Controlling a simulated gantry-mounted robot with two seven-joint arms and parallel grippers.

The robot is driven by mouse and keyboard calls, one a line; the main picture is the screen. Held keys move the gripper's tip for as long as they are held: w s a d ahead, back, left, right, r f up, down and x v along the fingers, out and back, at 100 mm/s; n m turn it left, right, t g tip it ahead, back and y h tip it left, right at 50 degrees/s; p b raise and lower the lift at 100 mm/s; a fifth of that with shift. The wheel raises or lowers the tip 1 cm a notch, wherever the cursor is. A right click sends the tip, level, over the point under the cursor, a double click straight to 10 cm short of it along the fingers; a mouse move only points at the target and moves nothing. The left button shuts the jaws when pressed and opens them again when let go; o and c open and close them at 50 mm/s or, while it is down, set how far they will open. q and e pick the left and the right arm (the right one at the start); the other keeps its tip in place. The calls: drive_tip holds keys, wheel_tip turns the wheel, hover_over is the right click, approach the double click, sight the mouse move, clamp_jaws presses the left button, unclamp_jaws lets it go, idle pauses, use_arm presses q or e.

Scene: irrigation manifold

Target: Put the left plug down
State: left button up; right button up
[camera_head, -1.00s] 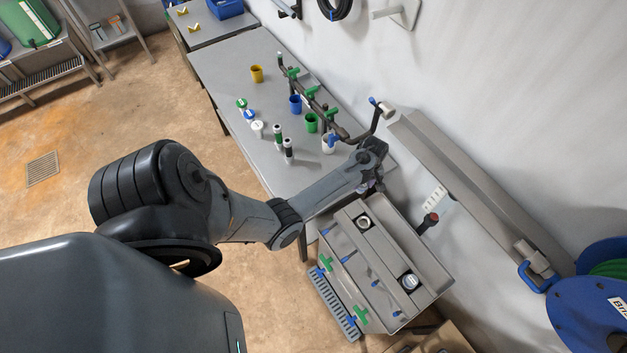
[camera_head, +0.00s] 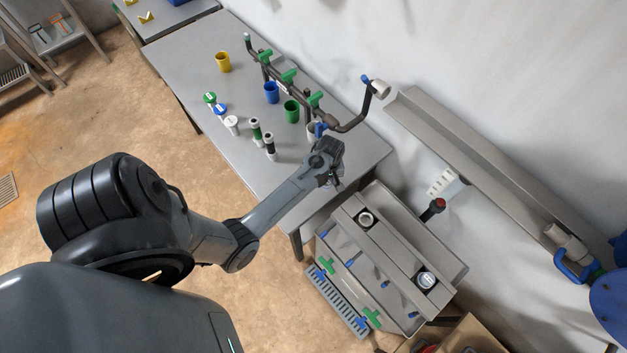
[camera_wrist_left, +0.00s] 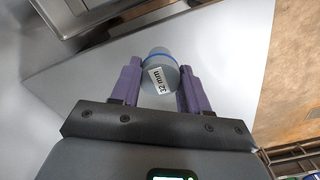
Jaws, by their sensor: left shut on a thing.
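My left gripper (camera_wrist_left: 160,70) is shut on a grey plug (camera_wrist_left: 157,73) with a blue ring and a white "32 mm" label. The plug sits between the two purple fingers in the left wrist view, with the pale table top behind it. In the head view the left gripper (camera_head: 331,178) is over the near end of the grey table (camera_head: 205,60), close to its edge. The plug is hard to make out there. I cannot tell its height above the table. My right gripper is not in view.
A pipe manifold (camera_head: 283,82) with green handles runs along the table's wall side. Blue (camera_head: 271,92), green (camera_head: 291,111) and yellow (camera_head: 223,62) cups stand near it. A grey tray unit (camera_head: 398,262) is below right.

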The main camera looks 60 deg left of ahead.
use_arm(q)
drive_tip(key=a+f, duration=0.1)
drive_tip(key=s+a+f, duration=0.1)
drive_tip(key=a, duration=0.1)
drive_tip(key=s+a+f, duration=0.1)
drive_tip(key=a, duration=0.1)
drive_tip(key=shift+s+f, duration=0.15)
drive_tip(key=shift+f, duration=1.95)
drive_tip(key=shift+f, duration=0.15)
drive_tip(key=o, duration=1.2)
